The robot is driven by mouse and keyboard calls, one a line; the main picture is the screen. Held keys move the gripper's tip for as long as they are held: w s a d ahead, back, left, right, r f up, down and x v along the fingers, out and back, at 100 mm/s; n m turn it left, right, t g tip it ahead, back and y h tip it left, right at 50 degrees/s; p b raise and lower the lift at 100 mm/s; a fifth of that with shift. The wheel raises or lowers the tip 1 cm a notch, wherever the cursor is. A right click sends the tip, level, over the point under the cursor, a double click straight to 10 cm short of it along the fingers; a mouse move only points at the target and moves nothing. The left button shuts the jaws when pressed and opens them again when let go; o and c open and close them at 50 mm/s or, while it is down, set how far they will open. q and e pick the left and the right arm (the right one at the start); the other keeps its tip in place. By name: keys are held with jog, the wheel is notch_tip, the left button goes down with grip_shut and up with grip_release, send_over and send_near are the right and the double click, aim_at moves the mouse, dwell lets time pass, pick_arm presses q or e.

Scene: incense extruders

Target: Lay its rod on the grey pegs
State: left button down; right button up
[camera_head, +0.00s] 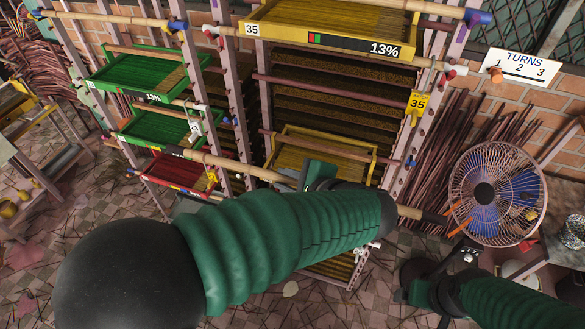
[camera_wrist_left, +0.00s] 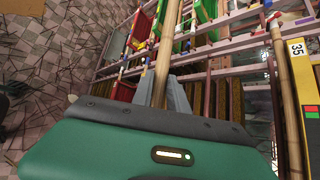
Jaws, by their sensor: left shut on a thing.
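My left gripper, its fingers hidden behind my green-sleeved arm in the head view, is shut on a bamboo rod (camera_head: 238,166). The rod slants down to the right across the front of the rack, with a dark right end. In the left wrist view the grey fingers of my left gripper (camera_wrist_left: 165,95) clamp the rod (camera_wrist_left: 164,60), which runs away toward the rack. Pale pegs (camera_head: 359,252), possibly the grey ones, show low on the rack's right upright; their exact colour is hard to tell. My right arm shows at the lower right; its fingers are unclear.
The pink rack upright (camera_head: 228,90) carries several coloured pegs. Green trays (camera_head: 140,72), a red tray (camera_head: 178,172) and yellow trays (camera_head: 335,32) hang in the rack. A fan (camera_head: 497,194) stands at the right, close to the rod's right end. Incense bundles lean behind.

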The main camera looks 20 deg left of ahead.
pick_arm(q)
jog(key=s, duration=1)
jog(key=shift+s+a, duration=0.2)
jog(key=shift+s, duration=0.2)
